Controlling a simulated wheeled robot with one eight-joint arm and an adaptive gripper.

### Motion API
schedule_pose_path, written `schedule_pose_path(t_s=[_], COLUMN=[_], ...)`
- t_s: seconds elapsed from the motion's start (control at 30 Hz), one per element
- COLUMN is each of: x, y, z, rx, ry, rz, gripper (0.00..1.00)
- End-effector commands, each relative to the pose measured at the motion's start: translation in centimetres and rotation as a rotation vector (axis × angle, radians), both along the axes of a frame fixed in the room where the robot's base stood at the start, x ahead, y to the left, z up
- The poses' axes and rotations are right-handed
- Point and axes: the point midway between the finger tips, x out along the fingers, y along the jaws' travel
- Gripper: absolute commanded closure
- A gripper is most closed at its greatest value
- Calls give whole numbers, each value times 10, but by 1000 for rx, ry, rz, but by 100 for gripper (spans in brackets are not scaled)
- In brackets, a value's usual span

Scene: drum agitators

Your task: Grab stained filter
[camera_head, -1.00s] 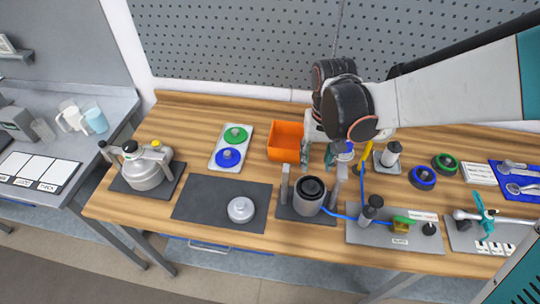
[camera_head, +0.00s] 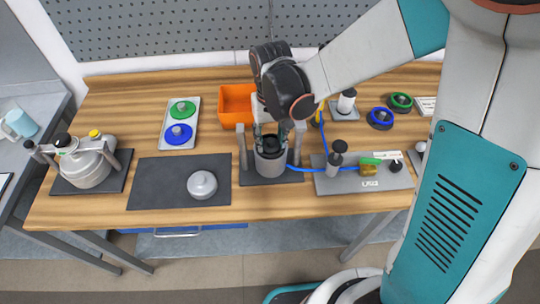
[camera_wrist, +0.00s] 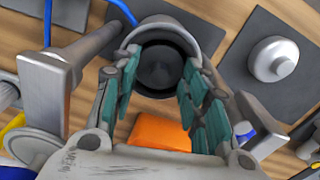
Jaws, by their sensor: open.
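A grey cylindrical housing (camera_head: 270,163) stands on a dark mat between two upright posts. A dark round piece (camera_wrist: 160,64) sits inside its open top, and it also shows in the head view (camera_head: 269,146). It may be the stained filter, but I cannot make out any stain. My gripper (camera_head: 272,130) points down just over the housing. In the wrist view my gripper (camera_wrist: 160,88) is open, its green pads on either side of the dark piece. I cannot tell whether the pads touch it.
An orange bin (camera_head: 237,105) stands behind the housing. A grey lid (camera_head: 202,184) lies on a dark mat at left. A blue hose (camera_head: 305,169) runs right to a fixture plate (camera_head: 375,183). Two posts (camera_head: 242,147) flank the housing closely. A tray (camera_head: 194,105) holds green and blue knobbed discs.

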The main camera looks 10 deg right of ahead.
Motion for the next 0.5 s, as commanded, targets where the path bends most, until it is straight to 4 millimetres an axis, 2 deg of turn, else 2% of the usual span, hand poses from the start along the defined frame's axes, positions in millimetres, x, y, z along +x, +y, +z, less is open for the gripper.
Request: schedule_pose_path(t_s=[0.13, 0.3, 0.5], x=[0, 0, 0], y=[0, 0, 0], z=[1, 1, 1], rx=[0, 0, 0], ry=[1, 1, 0], rz=[0, -1, -1], gripper=[61, 99, 100])
